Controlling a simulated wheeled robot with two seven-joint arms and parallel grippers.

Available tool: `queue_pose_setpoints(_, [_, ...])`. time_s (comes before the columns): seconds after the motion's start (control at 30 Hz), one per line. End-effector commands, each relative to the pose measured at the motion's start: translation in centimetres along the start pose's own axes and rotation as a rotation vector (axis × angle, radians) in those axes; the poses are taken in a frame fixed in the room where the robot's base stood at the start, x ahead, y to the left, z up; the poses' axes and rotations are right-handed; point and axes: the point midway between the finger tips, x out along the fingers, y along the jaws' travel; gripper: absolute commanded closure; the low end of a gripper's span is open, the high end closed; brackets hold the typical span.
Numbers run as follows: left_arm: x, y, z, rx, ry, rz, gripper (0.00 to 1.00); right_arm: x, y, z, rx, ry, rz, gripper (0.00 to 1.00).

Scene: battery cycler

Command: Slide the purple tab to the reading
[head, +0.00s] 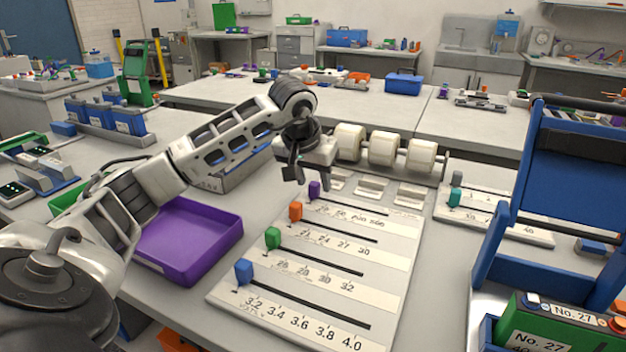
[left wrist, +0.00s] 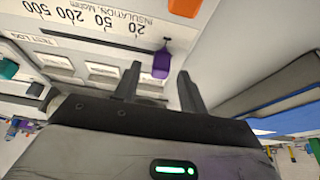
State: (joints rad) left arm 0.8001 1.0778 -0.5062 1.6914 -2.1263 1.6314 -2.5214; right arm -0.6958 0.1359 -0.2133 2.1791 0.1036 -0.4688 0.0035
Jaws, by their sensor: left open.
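The purple tab (head: 314,190) stands at the left end of the farthest slot on the white slider board (head: 395,262). In the left wrist view the purple tab (left wrist: 161,64) sits at the end of its dark slot, beside a scale reading 20, 50, 200, 500 labelled INSULATION. My left gripper (head: 305,180) is open above the board's far left corner, close to the purple tab. In the left wrist view its two fingers (left wrist: 160,92) point towards the tab, which shows between and beyond them, not gripped. My right gripper is not in view.
Orange (head: 295,211), green (head: 272,238) and blue (head: 244,271) tabs stand at the left ends of nearer slots. White rolls (head: 381,148) stand behind the board. A purple tray (head: 190,240) lies left, and a blue rack (head: 550,200) stands right.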

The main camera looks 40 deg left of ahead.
Motion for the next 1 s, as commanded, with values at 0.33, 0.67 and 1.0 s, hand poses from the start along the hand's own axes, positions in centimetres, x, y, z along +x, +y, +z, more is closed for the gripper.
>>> queue_pose_setpoints(0.33, [0.6, 0.0, 0.0, -0.001, 0.000, -0.001, 0.58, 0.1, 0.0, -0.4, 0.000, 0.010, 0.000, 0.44])
queue_pose_setpoints(0.67, [0.5, 0.2, 0.0, 0.000, 0.000, 0.000, 1.00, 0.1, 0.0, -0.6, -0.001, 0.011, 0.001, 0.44])
queue_pose_setpoints(1.0, [0.5, 3.7, 0.0, -0.001, 0.000, 0.001, 1.00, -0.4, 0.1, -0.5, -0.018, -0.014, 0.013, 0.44])
